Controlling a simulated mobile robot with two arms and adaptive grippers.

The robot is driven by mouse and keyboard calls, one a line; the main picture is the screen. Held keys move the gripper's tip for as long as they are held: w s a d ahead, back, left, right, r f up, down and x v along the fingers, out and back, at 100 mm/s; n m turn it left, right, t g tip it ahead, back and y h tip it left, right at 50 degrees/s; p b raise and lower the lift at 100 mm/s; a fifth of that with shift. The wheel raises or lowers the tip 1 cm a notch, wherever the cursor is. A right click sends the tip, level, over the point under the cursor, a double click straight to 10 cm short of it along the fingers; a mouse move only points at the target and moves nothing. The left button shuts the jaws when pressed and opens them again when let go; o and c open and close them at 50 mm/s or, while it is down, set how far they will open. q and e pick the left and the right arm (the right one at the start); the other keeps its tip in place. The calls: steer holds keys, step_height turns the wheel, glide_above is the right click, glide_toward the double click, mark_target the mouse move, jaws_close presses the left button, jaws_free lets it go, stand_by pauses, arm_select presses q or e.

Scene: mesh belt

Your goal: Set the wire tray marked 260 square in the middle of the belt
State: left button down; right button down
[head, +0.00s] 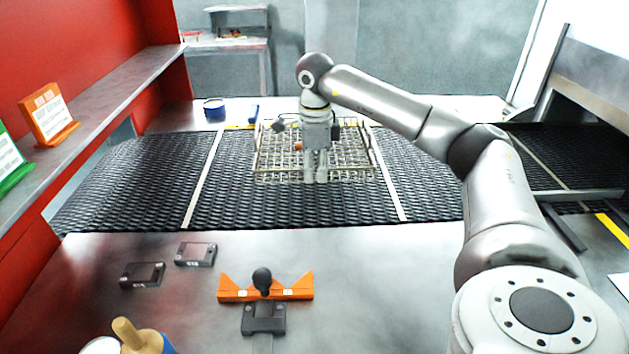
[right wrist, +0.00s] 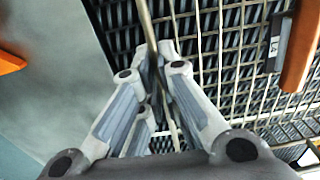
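The wire tray (head: 272,165) is a pale metal grid lying on the dark mesh belt (head: 230,200). It sits between two pale lines across the belt, closer to the right line. Its number cannot be read; a dark tag with a pale mark (right wrist: 275,45) shows on the grid in the right wrist view. My right gripper (head: 315,180) reaches down to the tray's near side. In the right wrist view its fingers (right wrist: 155,55) are closed together around a rim wire, and they hide part of it. My left gripper is in neither view.
On the steel bench in front are an orange notched holder (head: 297,291) and dark tags (head: 143,274) (head: 196,254). A blue tin (head: 214,108) stands behind the belt. A red-walled shelf (head: 110,90) with sign cards is at left. The belt left of the tray is clear.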

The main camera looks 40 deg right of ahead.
mark_target(315, 196)
steer(key=w+d+f, duration=0.1)
steer(key=w+f, duration=0.1)
steer(key=f, duration=0.1)
steer(key=shift+d, duration=0.35)
step_height(315, 196, down, 3)
steer(key=shift+w+r+p, duration=0.1)
steer(key=shift+p, duration=0.7)
steer(key=shift+d+f, duration=0.1)
steer(key=shift+f, duration=0.1)
steer(key=shift+f, duration=0.2)
steer(key=c, duration=1.7)
jaws_free()
steer(key=shift+o, duration=0.3)
steer(key=shift+r, duration=0.15)
